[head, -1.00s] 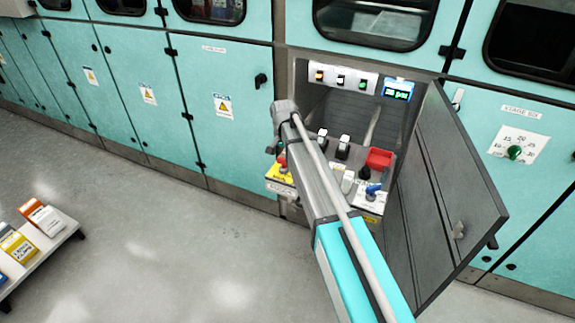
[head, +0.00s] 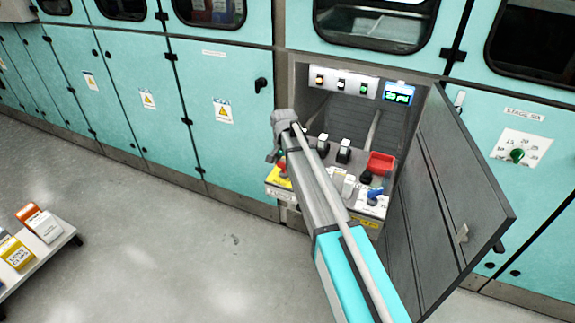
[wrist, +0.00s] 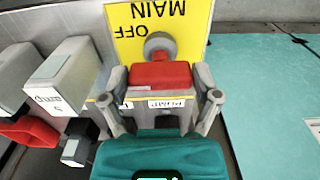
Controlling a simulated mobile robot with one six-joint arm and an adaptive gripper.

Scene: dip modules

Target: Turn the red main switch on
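The red main switch (wrist: 160,75) shows in the wrist view as a red handle with a round grey pivot. Behind it is a yellow plate (wrist: 190,40) reading MAIN and OFF, upside down in this view. My gripper (wrist: 161,88) has one finger on each side of the red handle, with the fingertips close to its sides. It looks open; I cannot tell if the fingers touch the handle. In the head view the red switch (head: 282,169) shows at the left end of the panel, partly hidden by my arm, and the fingers are hidden.
The dark cabinet door (head: 455,200) stands open at the right. A low white shelf (head: 60,240) with boxes is at the left. The floor (head: 180,260) between is clear.

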